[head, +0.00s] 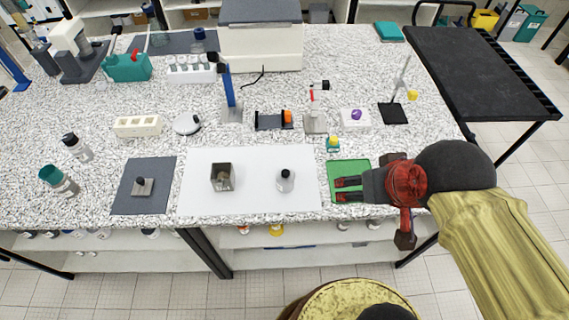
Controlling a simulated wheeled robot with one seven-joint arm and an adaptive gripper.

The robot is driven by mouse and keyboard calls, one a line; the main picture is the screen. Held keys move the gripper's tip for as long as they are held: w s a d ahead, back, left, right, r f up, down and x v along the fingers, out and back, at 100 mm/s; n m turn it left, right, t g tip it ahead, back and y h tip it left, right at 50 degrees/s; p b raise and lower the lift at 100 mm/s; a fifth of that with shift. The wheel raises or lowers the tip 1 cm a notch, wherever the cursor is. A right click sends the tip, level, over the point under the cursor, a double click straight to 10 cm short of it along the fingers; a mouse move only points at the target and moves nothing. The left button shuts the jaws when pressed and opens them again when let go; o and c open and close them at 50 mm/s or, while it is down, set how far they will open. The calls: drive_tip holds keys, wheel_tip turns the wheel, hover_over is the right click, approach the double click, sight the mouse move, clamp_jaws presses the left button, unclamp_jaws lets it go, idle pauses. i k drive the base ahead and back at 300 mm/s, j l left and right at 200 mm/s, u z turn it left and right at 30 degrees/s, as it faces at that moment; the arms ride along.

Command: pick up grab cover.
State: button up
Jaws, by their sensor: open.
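A small grey square plate with a dark knob (142,187), which looks like the cover, lies on a dark grey mat (125,203) at the left front of the bench. My gripper (339,190) is open, its two fingers apart and pointing left over a green mat (342,166) at the right front. Nothing shows between the fingers. The cover is well to the left of my gripper, with a white mat between them. An open-topped square container (222,179) with something brown inside stands on the white mat (256,202).
A yellow-topped vial (333,143) stands behind the green mat. Instruments fill the bench's back.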

sight(142, 187)
drive_tip(key=u, duration=1.65)
